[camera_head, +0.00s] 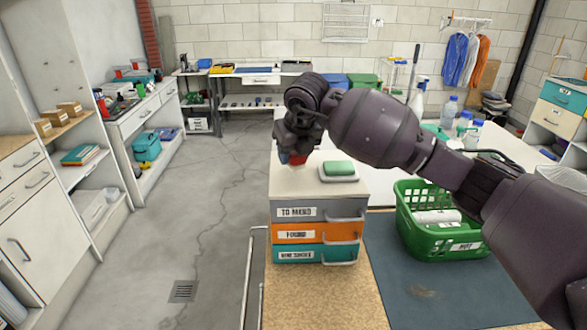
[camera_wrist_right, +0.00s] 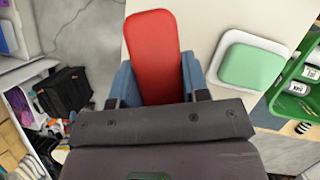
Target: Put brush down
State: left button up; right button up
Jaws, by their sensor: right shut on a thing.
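My right gripper (camera_head: 294,146) is over the left part of the pale top of a small drawer unit (camera_head: 290,180). It is shut on a red object, apparently the brush (camera_head: 297,159). In the right wrist view the brush (camera_wrist_right: 153,45) has a long, rounded red back between the two blue-grey fingers. No bristles show, and I cannot tell whether its underside touches the top. A green block on a white dish (camera_head: 339,178) sits to the right of the brush, apart from it. My left gripper is not in view.
The unit has labelled grey, orange and teal drawers with handles. Bottles (camera_head: 449,112) stand behind. The front of the unit's top is bare.

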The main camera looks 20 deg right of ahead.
aim_at(294, 179)
jog(key=shift+f, duration=2.1)
jog(key=o, duration=1)
jog(key=shift+f, duration=0.15)
jog(key=shift+c, duration=0.2)
jog(key=shift+s+r, duration=0.15)
jog(key=shift+r, duration=0.4)
jog(key=v, duration=1.1)
